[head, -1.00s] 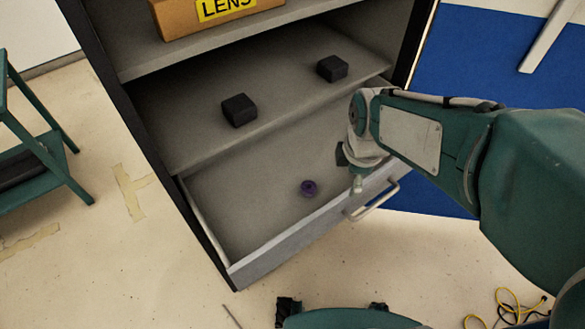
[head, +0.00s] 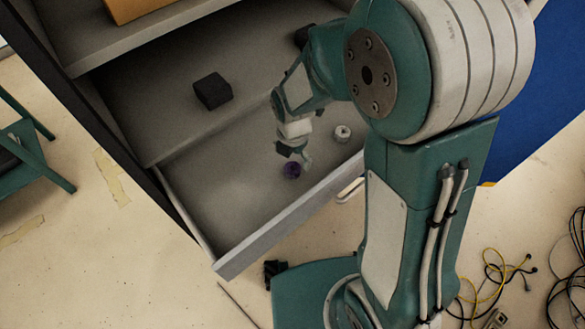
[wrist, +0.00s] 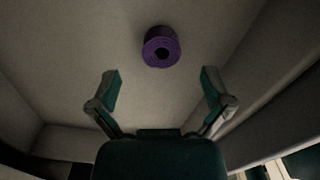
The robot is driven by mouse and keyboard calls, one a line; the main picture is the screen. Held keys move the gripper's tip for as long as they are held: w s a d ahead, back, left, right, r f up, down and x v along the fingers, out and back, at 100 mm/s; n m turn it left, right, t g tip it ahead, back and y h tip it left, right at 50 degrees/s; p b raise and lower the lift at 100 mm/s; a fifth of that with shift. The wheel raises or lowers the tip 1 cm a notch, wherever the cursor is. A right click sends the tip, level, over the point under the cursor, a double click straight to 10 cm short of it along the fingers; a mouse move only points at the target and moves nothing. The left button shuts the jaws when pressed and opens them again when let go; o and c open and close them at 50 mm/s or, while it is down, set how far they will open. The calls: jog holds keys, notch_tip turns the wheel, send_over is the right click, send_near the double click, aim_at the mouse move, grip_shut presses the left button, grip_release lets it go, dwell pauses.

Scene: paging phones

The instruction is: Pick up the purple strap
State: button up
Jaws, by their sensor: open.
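The purple strap (head: 291,170) is a small roll with a dark hole at its centre, lying on the floor of the open drawer (head: 235,195). In the wrist view the purple strap (wrist: 161,47) lies ahead of the fingertips, roughly midway between them left to right. My gripper (wrist: 161,78) is open and empty, with one finger on each side and a gap to the strap. In the head view my gripper (head: 293,154) is over the drawer, close to the strap, and partly covers the view around it.
A pale roll (head: 342,133) lies in the drawer to the right of the strap. The drawer's front wall (head: 290,212) and side walls stand up around it. A black block (head: 212,91) sits on the shelf above. A cardboard box (head: 135,8) is higher up.

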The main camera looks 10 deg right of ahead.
aim_at(292, 168)
jog(key=f, duration=0.4)
jog(key=shift+s+a+f, duration=0.1)
jog(key=shift+s+f, duration=0.1)
jog(key=shift+f, duration=0.05)
jog(key=shift+c, duration=0.3)
jog(key=c, duration=0.8)
